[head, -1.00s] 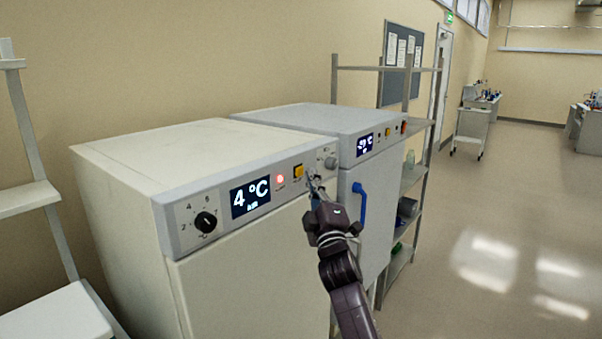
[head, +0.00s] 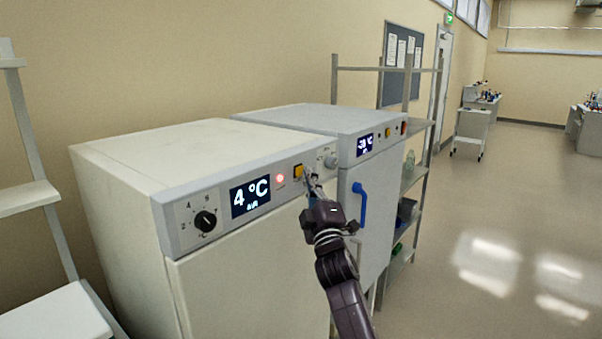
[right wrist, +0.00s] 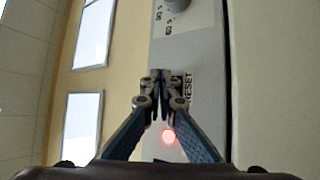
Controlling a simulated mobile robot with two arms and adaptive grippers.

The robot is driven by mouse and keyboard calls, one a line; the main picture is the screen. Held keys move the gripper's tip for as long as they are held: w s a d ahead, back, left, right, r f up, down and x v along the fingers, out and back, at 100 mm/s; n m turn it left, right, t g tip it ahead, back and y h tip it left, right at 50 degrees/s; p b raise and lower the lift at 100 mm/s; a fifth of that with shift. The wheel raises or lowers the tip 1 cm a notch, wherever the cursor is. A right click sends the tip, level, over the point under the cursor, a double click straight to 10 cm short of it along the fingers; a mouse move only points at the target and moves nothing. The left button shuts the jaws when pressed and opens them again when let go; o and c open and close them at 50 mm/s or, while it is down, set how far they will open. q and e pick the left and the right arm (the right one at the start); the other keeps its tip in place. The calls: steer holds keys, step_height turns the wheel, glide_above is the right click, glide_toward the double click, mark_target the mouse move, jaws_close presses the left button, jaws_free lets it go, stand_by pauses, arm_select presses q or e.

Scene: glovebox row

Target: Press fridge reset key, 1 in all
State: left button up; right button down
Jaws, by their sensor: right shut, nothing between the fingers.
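The near fridge (head: 175,225) has a grey front panel with a yellow key (head: 299,171) to the right of a lit red lamp (head: 280,179). My right gripper (head: 309,177) is shut and empty, its fingertips at the right edge of the yellow key. In the right wrist view the closed fingertips (right wrist: 159,84) lie over the panel beside the RESET label (right wrist: 188,88) and hide the key. I cannot tell whether they touch it. The red lamp also glows there (right wrist: 168,136). My left gripper is out of view.
The panel also holds a 4 °C display (head: 250,196), a black dial (head: 205,221) and a grey knob (head: 330,161). A second fridge (head: 385,150) with a blue handle (head: 360,203) stands beyond, then a shelf rack (head: 428,150). Open floor lies to the right.

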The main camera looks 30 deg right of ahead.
steer(key=shift+w+a+b, duration=0.2)
steer(key=shift+w+b, duration=0.1)
steer(key=shift+w, duration=0.15)
stand_by(0.5)
steer(key=shift+s+d, duration=0.1)
steer(key=shift+s, duration=0.1)
steer(key=shift+s+d+p, duration=0.2)
steer(key=shift+s+p, duration=0.25)
steer(key=shift+s, duration=0.2)
steer(key=s, duration=0.1)
steer(key=s+d+p, duration=0.1)
steer(key=s, duration=0.1)
steer(key=s+d+p, duration=0.1)
steer(key=shift+s, duration=0.3)
stand_by(0.8)
